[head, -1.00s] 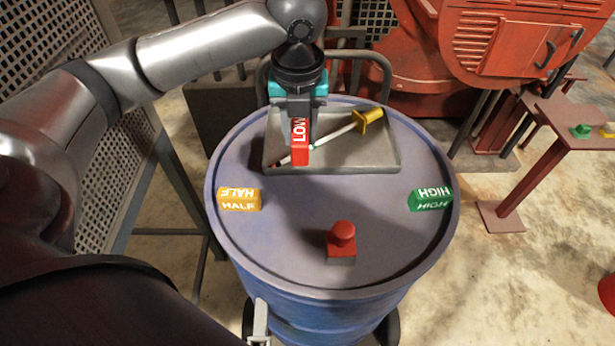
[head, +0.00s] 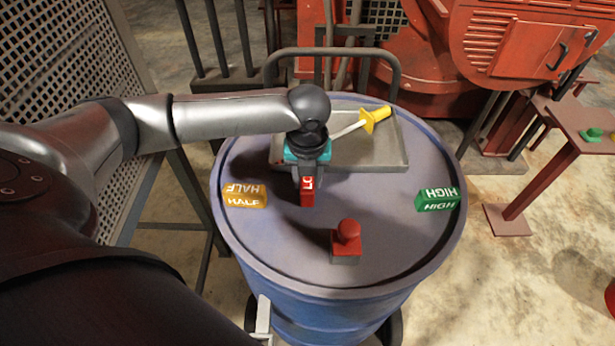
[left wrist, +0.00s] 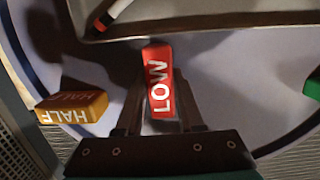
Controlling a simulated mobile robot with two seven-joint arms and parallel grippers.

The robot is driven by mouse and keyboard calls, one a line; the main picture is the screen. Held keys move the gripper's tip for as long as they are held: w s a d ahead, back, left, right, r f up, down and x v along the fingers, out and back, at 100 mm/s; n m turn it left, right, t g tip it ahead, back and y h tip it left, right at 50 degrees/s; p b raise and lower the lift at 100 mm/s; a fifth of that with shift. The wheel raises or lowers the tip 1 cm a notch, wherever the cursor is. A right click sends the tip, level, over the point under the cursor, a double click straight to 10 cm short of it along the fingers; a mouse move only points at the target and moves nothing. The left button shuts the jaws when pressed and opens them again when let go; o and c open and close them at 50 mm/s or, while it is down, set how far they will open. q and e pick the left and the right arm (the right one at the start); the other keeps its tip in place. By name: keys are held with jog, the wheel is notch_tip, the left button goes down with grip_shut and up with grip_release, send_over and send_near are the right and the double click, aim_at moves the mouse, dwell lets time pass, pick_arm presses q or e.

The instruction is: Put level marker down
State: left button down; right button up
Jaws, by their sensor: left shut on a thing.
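The red level marker with "LOW" on it (head: 307,192) is held in my left gripper (head: 306,182), which is shut on it. It hangs over the blue drum's top, in front of the tray; I cannot tell whether it touches the drum. In the left wrist view the LOW marker (left wrist: 159,82) sits between the fingers. A yellow HALF marker (head: 244,195) stands on the drum top to the left. A green HIGH marker (head: 437,200) stands to the right. My right gripper is not in view.
The blue drum (head: 290,265) has a raised rim. A grey tray (head: 392,155) at its back holds a yellow-handled dipstick (head: 374,118). A red button on a base (head: 347,240) stands at the front. The drum top between the markers is mostly clear.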

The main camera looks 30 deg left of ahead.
aim_at(308, 184)
pick_arm(q)
jog(key=c, duration=0.5)
grip_release()
jog(key=shift+f, duration=0.1)
jog(key=r, duration=0.4)
jog(key=s+r, duration=0.1)
jog(key=r, duration=0.3)
jog(key=d+r, duration=0.1)
jog(key=r, duration=0.3)
jog(key=shift+s+r, duration=0.1)
jog(key=shift+s, duration=0.15)
